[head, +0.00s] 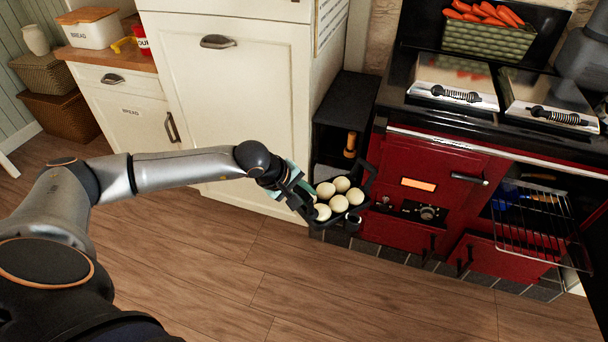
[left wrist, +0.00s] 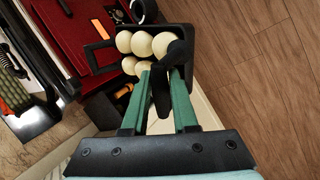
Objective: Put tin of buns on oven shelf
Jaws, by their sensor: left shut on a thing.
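A dark tin of buns (head: 352,214) with several pale round buns is held in the air in front of the red range's left side in the head view. My left gripper (head: 300,197) is shut on the tin's near left end. In the left wrist view the tin (left wrist: 100,29) lies beyond the green fingers of my left gripper (left wrist: 160,80), its handle between them. The oven shelf (head: 530,228), a wire rack, sticks out of the open oven at the right of the range, apart from the tin. My right gripper is not in view.
The red range (head: 440,170) has two closed hob lids (head: 452,85) and a crate of carrots (head: 488,38) on top. A dark open shelf unit (head: 345,105) stands left of it. The wooden floor (head: 330,290) in front is clear.

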